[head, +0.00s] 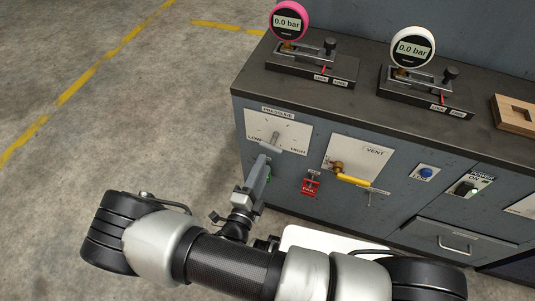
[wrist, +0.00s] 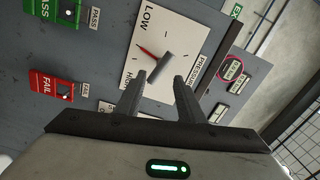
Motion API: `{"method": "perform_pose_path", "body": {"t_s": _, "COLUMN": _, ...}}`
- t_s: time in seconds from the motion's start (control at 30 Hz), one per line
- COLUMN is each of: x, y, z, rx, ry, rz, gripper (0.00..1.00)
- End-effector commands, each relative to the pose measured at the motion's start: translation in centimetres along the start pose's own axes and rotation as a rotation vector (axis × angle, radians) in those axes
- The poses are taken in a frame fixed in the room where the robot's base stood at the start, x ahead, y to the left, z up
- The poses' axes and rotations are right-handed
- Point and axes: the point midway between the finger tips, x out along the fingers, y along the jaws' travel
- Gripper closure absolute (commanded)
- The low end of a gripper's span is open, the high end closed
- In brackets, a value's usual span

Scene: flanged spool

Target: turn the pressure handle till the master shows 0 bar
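The pressure handle (head: 272,147) is a grey lever on a white dial plate (head: 298,134) marked LOW and HIGH. In the wrist view the handle (wrist: 163,66) has a red pointer beside it. My gripper (wrist: 160,79) is open, its two fingertips apart just in front of the handle, one to each side; contact cannot be told. In the head view my gripper (head: 264,160) partly covers the plate's lower part. A pink-rimmed gauge (head: 288,21) and a white-rimmed gauge (head: 412,48) both read 0.0 bar. Which one is the master cannot be read.
The bench front also bears a vent panel with a yellow lever (head: 353,181), a red FAIL tag (head: 311,186), a blue button (head: 425,173) and a power switch (head: 466,188). A wooden block (head: 515,115) lies on top. The floor at left is clear.

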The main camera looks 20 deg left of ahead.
Motion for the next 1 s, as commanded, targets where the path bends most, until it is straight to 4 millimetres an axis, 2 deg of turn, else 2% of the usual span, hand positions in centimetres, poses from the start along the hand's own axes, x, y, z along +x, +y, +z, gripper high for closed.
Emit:
{"method": "perform_pose_path", "body": {"t_s": 0.03, "x": -1.4, "y": -0.1, "z": 0.1, "rx": 0.0, "ry": -0.005, "rz": 0.002, "gripper": 0.65}}
{"method": "perform_pose_path", "body": {"t_s": 0.2, "x": -5.5, "y": 0.0, "z": 0.1, "rx": -0.001, "ry": -0.003, "rz": 0.001, "gripper": 0.65}}
{"method": "perform_pose_path", "body": {"t_s": 0.4, "x": -8.9, "y": 0.0, "z": 0.1, "rx": -0.002, "ry": -0.003, "rz": 0.001, "gripper": 0.65}}
{"method": "perform_pose_path", "body": {"t_s": 0.6, "x": -10.3, "y": 0.0, "z": 0.0, "rx": -0.002, "ry": 0.0, "rz": 0.001, "gripper": 0.65}}
{"method": "perform_pose_path", "body": {"t_s": 1.0, "x": -10.4, "y": 0.0, "z": 0.0, "rx": -0.002, "ry": -0.001, "rz": 0.001, "gripper": 0.65}}
